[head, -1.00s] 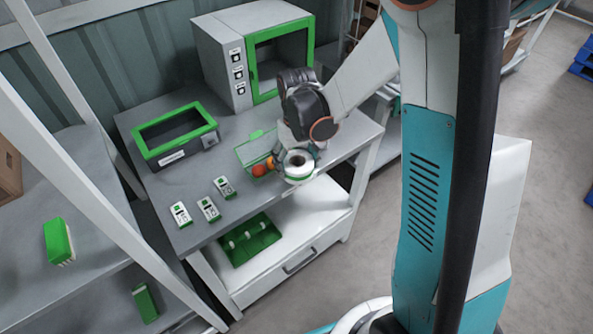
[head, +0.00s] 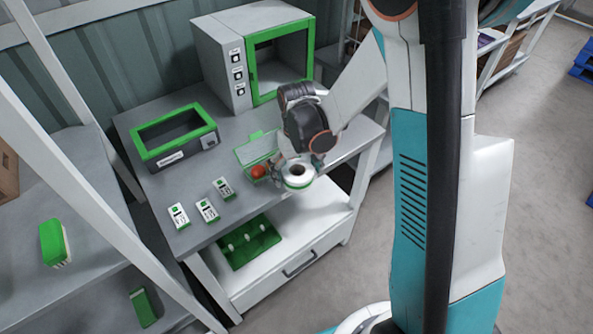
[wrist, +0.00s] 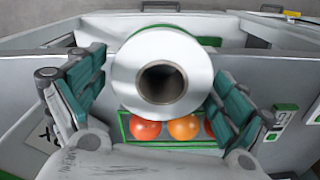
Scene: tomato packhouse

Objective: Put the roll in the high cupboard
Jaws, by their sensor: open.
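The roll (head: 296,182), white with a green band and a dark hollow core, is at the front edge of the grey worktable (head: 237,190). In the wrist view the roll (wrist: 120,80) fills the middle, end towards the camera. My gripper (head: 297,172) is open around it, one teal-padded finger on each side; I cannot tell whether the pads touch it. Its underside and support are hidden. A grey cabinet (head: 222,60) with a green-framed door (head: 281,65) stands at the back of the table; I cannot tell if this is the high cupboard.
A green clear-lidded box (head: 252,150) with red and orange tomatoes (wrist: 184,128) lies beside my gripper. A green-rimmed case (head: 173,135) and three small label boxes (head: 207,210) are further left. A green tray (head: 248,243) sits on the lower shelf. A rack post stands left.

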